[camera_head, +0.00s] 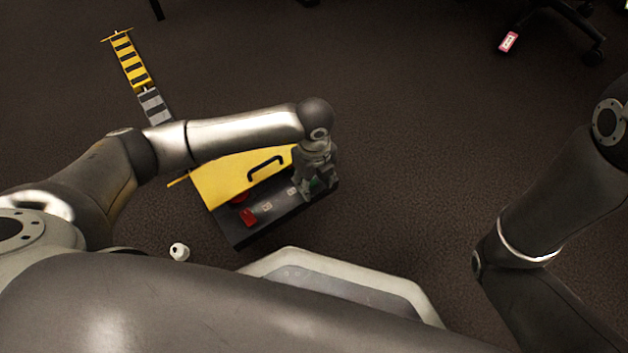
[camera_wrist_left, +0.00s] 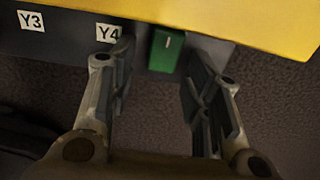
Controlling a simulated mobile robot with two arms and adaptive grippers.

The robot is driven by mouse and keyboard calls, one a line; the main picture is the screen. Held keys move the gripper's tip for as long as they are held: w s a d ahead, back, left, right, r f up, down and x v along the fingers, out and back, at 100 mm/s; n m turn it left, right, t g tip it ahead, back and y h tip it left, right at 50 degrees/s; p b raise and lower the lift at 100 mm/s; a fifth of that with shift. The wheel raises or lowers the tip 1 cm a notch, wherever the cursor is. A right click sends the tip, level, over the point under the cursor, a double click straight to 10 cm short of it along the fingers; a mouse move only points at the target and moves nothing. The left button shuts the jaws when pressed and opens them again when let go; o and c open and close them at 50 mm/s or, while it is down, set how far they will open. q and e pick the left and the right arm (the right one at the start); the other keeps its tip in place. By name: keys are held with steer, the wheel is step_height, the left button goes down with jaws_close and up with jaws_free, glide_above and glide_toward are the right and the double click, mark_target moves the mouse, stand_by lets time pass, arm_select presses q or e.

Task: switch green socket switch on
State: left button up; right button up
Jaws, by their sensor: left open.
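The green socket switch (camera_wrist_left: 166,50) sits at the edge of the dark panel in the left wrist view, right of the Y4 label (camera_wrist_left: 108,32). My left gripper (camera_head: 315,186) is over the right end of the panel (camera_head: 240,233), pointing down. In the left wrist view its fingers (camera_wrist_left: 158,58) are spread, one on either side of the green switch, with nothing between them gripped. I cannot tell whether they touch the panel. The right gripper is out of view.
The panel has a yellow lid or face (camera_head: 225,178) with a black handle (camera_head: 266,166), and a red switch (camera_head: 248,217) at its left. A small white object (camera_head: 179,252) lies on the floor. A yellow-and-black strip (camera_head: 130,60) lies behind. Floor right of the panel is clear.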

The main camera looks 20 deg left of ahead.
arm_select(q)
jaws_close()
steer(key=p, duration=0.1)
steer(key=g+h+p, duration=0.1)
steer(key=p, duration=0.1)
steer(key=shift+w+a+r+h, duration=0.1)
steer(key=shift+a+r+h, duration=0.1)
steer(key=shift+r+h, duration=0.15)
steer(key=shift+w+a+f+g+h+p, duration=0.1)
steer(key=shift+w+a+g+h+p, duration=0.05)
steer(key=shift+g+h+p, duration=0.8)
jaws_free()
steer(key=v, duration=1.2)
